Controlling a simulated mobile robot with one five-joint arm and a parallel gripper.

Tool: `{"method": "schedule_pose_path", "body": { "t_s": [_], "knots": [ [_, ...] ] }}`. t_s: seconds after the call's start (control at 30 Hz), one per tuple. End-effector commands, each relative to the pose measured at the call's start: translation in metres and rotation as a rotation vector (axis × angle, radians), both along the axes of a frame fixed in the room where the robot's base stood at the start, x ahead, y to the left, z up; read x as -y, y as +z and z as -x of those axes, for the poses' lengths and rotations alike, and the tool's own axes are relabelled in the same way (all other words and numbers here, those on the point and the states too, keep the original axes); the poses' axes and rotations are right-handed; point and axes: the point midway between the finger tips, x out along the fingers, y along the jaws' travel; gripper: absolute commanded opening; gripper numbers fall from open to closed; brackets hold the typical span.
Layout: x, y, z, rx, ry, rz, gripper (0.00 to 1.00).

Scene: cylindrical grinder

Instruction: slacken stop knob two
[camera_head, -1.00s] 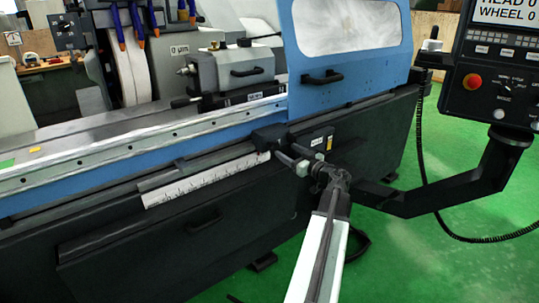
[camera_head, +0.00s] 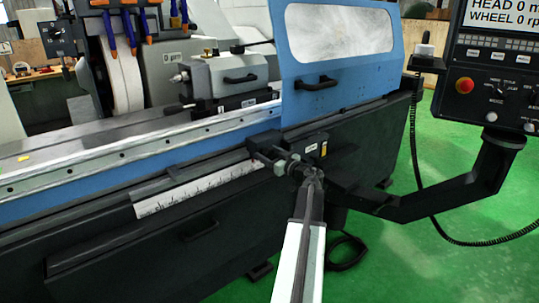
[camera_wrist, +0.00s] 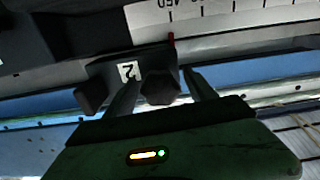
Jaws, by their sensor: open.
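Stop block two, a dark block with a white label marked 2 (camera_wrist: 128,71), shows in the wrist view. A dark faceted knob (camera_wrist: 160,88) sticks out beside the label, between my two fingers. I cannot tell whether either finger touches it. Another dark knob-like end (camera_wrist: 91,95) lies just left of the left finger. My gripper (camera_wrist: 160,86) is open. In the head view my gripper (camera_head: 296,167) is at the stop blocks on the front rail, and it partly hides the knob there.
A white scale (camera_head: 195,190) runs along the rail to the left. The blue door (camera_head: 340,60) stands above. A control panel (camera_head: 492,75) on a dark arm (camera_head: 440,205) is at the right. Green floor (camera_head: 400,265) is free in front.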

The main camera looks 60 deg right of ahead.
Motion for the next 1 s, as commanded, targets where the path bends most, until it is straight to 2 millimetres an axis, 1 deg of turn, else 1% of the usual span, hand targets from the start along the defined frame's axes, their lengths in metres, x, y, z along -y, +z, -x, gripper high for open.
{"method": "schedule_pose_path", "body": {
  "t_s": [0.1,0.17,0.2,0.27,0.3,0.33,0.43,0.6,0.87,0.9,0.93,0.97,1.0],
  "knots": [
    [0.0,0.0,0.0006,0.0,-0.001,0.0,0.65],
    [0.0001,0.0,0.0008,0.0,-0.001,0.0,0.48],
    [0.0002,0.0,0.0008,0.0,-0.001,0.0,0.37],
    [0.0002,0.0,0.0009,0.0,-0.001,0.0,0.2],
    [0.0003,0.0,0.001,0.0,-0.001,0.0,0.09],
    [0.0004,0.0,0.0012,0.0,-0.001,0.0,0.02],
    [0.0004,-0.0001,0.0013,-0.007,-0.001,0.022,0.02],
    [0.0008,0.0002,0.0015,-0.04,-0.001,0.125,0.02],
    [0.0009,0.0003,0.0019,-0.043,-0.002,0.134,0.02],
    [0.001,0.0003,0.0019,-0.043,-0.002,0.134,0.54],
    [0.001,0.0003,0.0019,-0.043,-0.002,0.133,0.62],
    [0.0011,0.0002,0.002,-0.043,-0.002,0.133,0.65],
    [0.0012,0.0002,0.0021,-0.043,-0.002,0.133,0.65]
  ]
}}
